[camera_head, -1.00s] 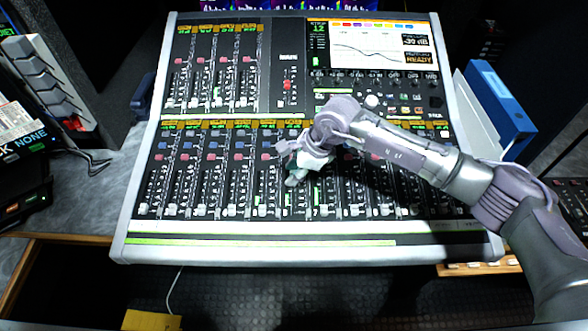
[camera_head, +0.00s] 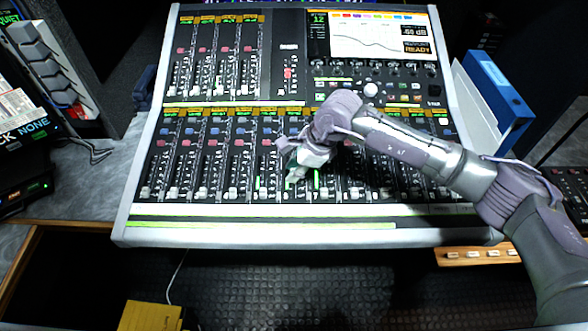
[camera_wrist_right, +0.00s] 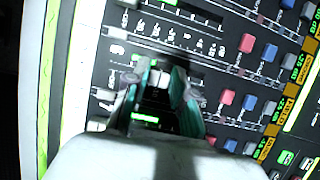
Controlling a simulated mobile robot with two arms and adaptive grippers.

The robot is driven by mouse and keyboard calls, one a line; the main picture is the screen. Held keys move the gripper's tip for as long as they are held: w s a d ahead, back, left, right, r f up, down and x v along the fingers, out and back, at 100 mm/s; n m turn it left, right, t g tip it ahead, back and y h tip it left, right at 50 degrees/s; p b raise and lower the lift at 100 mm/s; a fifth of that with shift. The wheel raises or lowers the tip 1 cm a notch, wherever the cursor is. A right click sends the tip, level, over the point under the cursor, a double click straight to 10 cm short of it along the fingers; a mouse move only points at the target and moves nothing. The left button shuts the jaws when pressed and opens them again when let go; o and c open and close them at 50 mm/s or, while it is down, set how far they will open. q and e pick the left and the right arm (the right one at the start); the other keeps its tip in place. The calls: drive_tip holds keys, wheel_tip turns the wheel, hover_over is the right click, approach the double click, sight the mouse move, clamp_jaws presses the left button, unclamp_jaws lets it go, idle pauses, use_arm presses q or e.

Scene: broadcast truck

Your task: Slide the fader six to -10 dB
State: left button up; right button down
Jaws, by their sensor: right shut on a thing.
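The mixing console (camera_head: 130,228) fills the middle of the head view, with a row of faders along its front. My right gripper (camera_head: 294,177) reaches down from the right onto the front row, at the strips marked 6 and 7. In the right wrist view its two teal-edged fingers (camera_wrist_right: 160,75) are down at the panel, shut on a fader cap. My left gripper is out of view.
Other fader caps (camera_head: 146,192) stand close on both sides of the gripper, with red and blue buttons (camera_head: 187,143) behind them. A blue binder (camera_head: 497,88) stands at the right. A yellow box (camera_head: 150,316) is below the console's front.

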drive_tip(key=c, duration=1.3)
unclamp_jaws()
drive_tip(key=shift+w, duration=0.3)
drive_tip(key=o, duration=0.3)
drive_tip(key=shift+s+r, duration=0.1)
drive_tip(key=shift+s, duration=0.15)
drive_tip(key=shift+o, duration=0.2)
drive_tip(key=shift+w, duration=0.1)
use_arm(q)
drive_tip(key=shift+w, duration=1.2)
use_arm(e)
drive_tip(key=v, duration=1.2)
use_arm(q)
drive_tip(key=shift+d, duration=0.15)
